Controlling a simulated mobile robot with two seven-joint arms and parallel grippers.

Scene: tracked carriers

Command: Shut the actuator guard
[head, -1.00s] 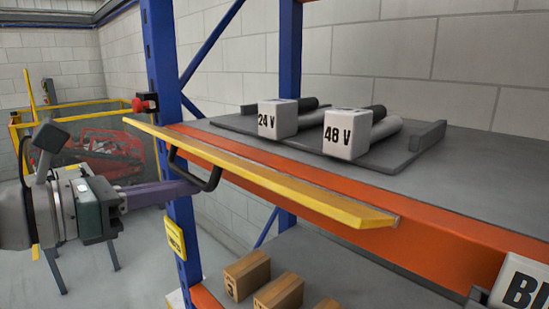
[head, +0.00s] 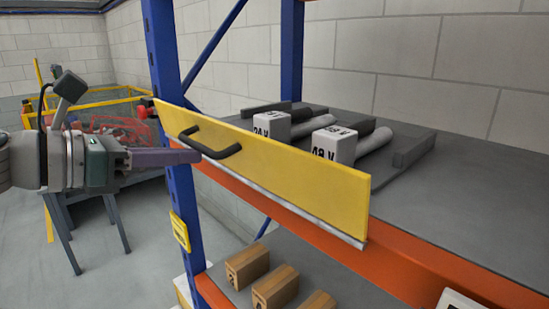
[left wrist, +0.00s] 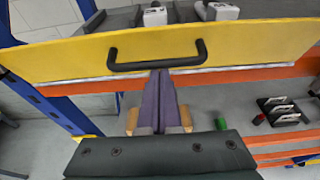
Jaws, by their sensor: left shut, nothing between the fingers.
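The actuator guard (head: 285,165) is a long yellow flap along the shelf's front edge, standing up steeply from a pale strip at its lower edge. Its black bar handle (head: 212,150) is on the outer face, left of middle. In the left wrist view the guard (left wrist: 230,50) spans the top, with the handle (left wrist: 155,56) near the centre. My left gripper (head: 200,157) is shut and empty, its tips at the handle's underside; contact is not certain. The fingers (left wrist: 159,76) also show in the left wrist view. My right gripper is out of view.
Behind the guard, actuators marked 24 V (head: 271,126) and 48 V (head: 333,145) lie on a grey tray (head: 385,172), partly hidden. Wooden blocks (head: 247,264) stand on the lower shelf. A blue post (head: 162,60) rises beside the guard's left end.

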